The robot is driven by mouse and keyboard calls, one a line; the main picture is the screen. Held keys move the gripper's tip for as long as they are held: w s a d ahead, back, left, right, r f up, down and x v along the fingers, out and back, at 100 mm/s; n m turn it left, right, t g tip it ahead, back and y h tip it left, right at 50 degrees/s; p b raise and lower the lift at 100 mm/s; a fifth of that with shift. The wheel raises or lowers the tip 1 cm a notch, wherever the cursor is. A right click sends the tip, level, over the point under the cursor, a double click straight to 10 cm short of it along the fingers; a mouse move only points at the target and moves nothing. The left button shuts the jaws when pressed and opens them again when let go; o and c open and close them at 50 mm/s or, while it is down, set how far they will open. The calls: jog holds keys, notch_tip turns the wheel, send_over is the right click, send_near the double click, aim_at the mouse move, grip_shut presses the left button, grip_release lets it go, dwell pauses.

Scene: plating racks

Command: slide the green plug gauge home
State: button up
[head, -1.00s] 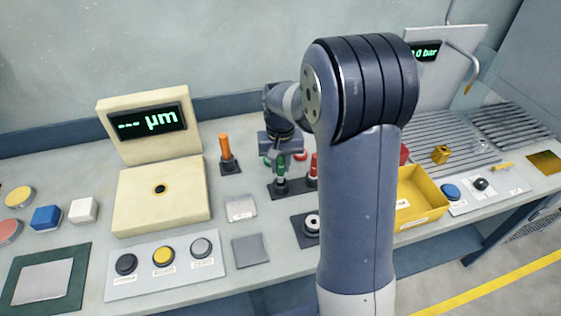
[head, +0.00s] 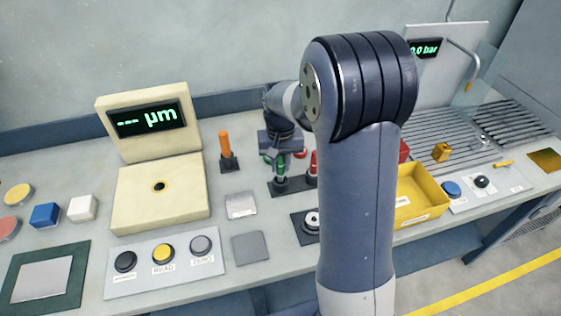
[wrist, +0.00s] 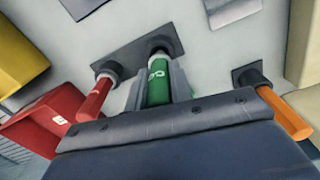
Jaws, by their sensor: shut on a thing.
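The green plug gauge (wrist: 158,85) stands in a dark round holder on a dark base plate, beside the red gauge (wrist: 93,100). In the head view, the green gauge (head: 281,170) shows below my gripper (head: 280,157). In the wrist view, my gripper (wrist: 157,88) has a finger on each side of the green handle and is shut on it. The gauge's lower end is hidden in the holder.
An orange-handled gauge (head: 225,146) stands in its own holder between the cream block and the green gauge. A yellow bin (head: 422,205) is to the right. A button panel (head: 165,264) lies in front of the cream block. My arm hides part of the bench.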

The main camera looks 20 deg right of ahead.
jog(key=shift+f+b, duration=0.95)
jog(key=shift+f, duration=0.5)
dwell(0.4)
jog(key=o, duration=1)
jog(key=shift+r, duration=0.1)
notch_tip(320, 180, up, 11)
jog(key=shift+f+b, duration=0.15)
jog(key=shift+b, duration=0.2)
jog(key=shift+f, duration=0.15)
notch_tip(320, 180, down, 11)
jog(key=shift+r+p, duration=0.15)
jog(key=shift+p, duration=0.25)
jog(key=shift+r, duration=0.35)
